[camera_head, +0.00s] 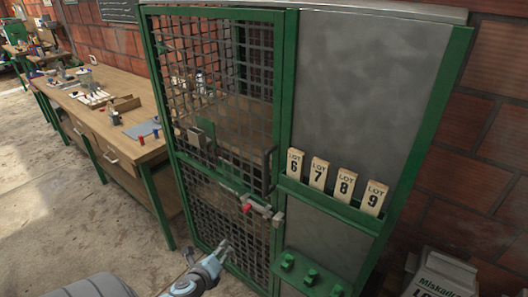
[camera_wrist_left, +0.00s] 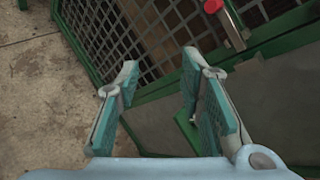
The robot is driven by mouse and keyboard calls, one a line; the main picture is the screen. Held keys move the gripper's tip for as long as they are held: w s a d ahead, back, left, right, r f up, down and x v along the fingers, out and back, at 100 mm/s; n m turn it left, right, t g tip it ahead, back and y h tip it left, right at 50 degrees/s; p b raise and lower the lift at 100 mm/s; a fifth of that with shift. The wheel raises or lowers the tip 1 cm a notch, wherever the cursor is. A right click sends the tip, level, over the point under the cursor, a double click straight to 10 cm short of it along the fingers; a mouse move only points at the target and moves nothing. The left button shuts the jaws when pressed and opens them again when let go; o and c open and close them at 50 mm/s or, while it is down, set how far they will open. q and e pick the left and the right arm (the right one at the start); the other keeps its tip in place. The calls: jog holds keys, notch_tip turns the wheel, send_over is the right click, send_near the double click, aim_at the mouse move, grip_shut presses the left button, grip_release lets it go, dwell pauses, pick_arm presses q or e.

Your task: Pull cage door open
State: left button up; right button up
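The cage door (camera_head: 222,120) is a green-framed panel of dark mesh, standing shut in its green frame in the head view. A dark vertical handle (camera_head: 268,170) sits at its right edge. Below it is a grey latch bar (camera_head: 262,209) with a red knob (camera_head: 247,208). In the left wrist view the red knob (camera_wrist_left: 213,6) and latch bar (camera_wrist_left: 232,28) show at the top. My left gripper (camera_head: 222,247) is in front of the door's lower mesh, below the latch, open and empty. Its two teal-padded fingers stand apart in the wrist view (camera_wrist_left: 158,80). My right gripper is not in view.
A grey panel right of the door carries a green rack (camera_head: 330,205) with wooden lot tags. Green hooks (camera_head: 309,274) stick out lower down. A wooden workbench (camera_head: 115,120) stands left of the cage. A white box (camera_head: 440,275) is at lower right. Concrete floor at left is clear.

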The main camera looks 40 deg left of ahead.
pick_arm(q)
jog(key=w+d+r+m+t+p, duration=0.1)
jog(key=w+r+m+t, duration=0.15)
jog(key=r, duration=0.45)
jog(key=w+d+r+m+t, duration=0.1)
jog(key=w+r+m, duration=0.15)
jog(key=r, duration=0.35)
jog(key=m+t+h+p, duration=0.1)
jog(key=m+t, duration=0.2)
jog(key=m, duration=0.4)
send_near(265, 163)
jog(key=shift+n, duration=0.3)
jog(key=p+x, duration=0.1)
jog(key=x, duration=1)
jog(key=shift+p, duration=0.4)
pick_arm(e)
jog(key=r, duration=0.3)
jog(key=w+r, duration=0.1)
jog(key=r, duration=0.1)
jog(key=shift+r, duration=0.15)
pick_arm(q)
jog(key=shift+f, duration=0.1)
grip_shut()
